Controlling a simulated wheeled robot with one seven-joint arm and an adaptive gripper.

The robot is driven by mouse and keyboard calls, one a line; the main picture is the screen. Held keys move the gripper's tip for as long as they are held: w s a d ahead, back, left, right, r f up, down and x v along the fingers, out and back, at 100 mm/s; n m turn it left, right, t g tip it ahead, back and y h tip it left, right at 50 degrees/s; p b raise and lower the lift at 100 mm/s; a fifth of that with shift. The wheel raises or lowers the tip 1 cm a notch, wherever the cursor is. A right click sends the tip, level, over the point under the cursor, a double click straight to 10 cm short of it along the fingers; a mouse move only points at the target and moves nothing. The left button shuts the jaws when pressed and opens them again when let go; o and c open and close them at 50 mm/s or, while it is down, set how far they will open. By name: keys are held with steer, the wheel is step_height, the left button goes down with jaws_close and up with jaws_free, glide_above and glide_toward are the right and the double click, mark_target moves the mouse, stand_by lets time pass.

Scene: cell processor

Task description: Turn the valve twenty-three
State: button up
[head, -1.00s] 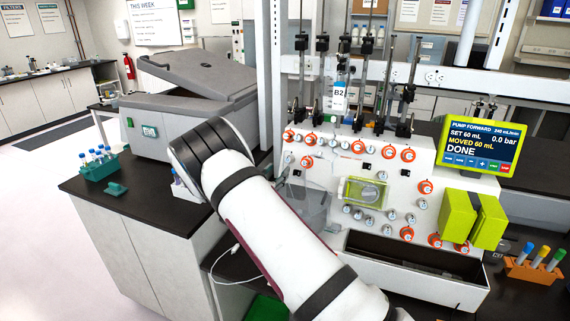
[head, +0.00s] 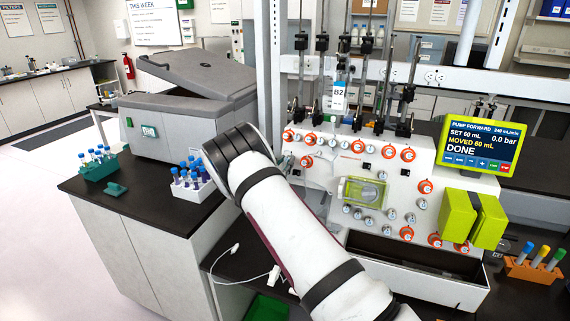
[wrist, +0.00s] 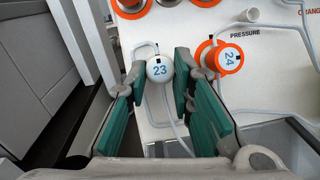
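Valve 23 (wrist: 159,69) is a small white round knob with a blue number on the white panel in the wrist view. My gripper (wrist: 160,78) is open, with one green-padded finger to the left of the knob and one to the right. The knob shows between the fingertips with a narrow gap on each side. I cannot tell how deep the fingertips reach past it. In the head view my arm covers the gripper, and I cannot make out valve 23 there.
Valve 24 (wrist: 231,58), with an orange ring, sits close to the right finger. The processor panel (head: 327,176) carries several other knobs. A white tube rack (head: 194,188) stands beside my arm. The pump screen (head: 481,148) reads DONE. A white tray (head: 420,278) lies below the panel.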

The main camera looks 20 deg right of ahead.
steer(key=shift+m, duration=0.3)
jaws_close()
steer(key=m, duration=0.1)
steer(key=m+g+b, duration=0.1)
steer(key=m, duration=0.1)
steer(key=m+g+h+b, duration=0.1)
steer(key=shift+w+a+m, duration=0.1)
steer(key=shift+w+m, duration=0.15)
steer(key=shift+m, duration=0.05)
steer(key=m+g+b, duration=0.1)
steer(key=m, duration=0.1)
steer(key=m+g+b, duration=0.1)
steer(key=m, duration=0.2)
steer(key=shift+w+a+r+m+g, duration=0.1)
steer(key=shift+m+g, duration=0.2)
steer(key=m+g+b, duration=0.1)
steer(key=m, duration=0.2)
steer(key=m+g+y+b, duration=0.1)
steer(key=m, duration=0.1)
steer(key=shift+w+r+m, duration=0.1)
steer(key=shift+r+m, duration=0.1)
steer(key=shift+m, duration=0.2)
steer(key=shift+r+m+g+y+b, duration=0.1)
steer(key=shift+m+g+y+b, duration=0.25)
steer(key=shift+m, duration=0.6)
steer(key=shift+r+m+g+y+b, duration=0.15)
steer(key=shift+m+y+b, duration=0.25)
steer(key=shift+m, duration=0.55)
steer(key=shift+f, duration=0.1)
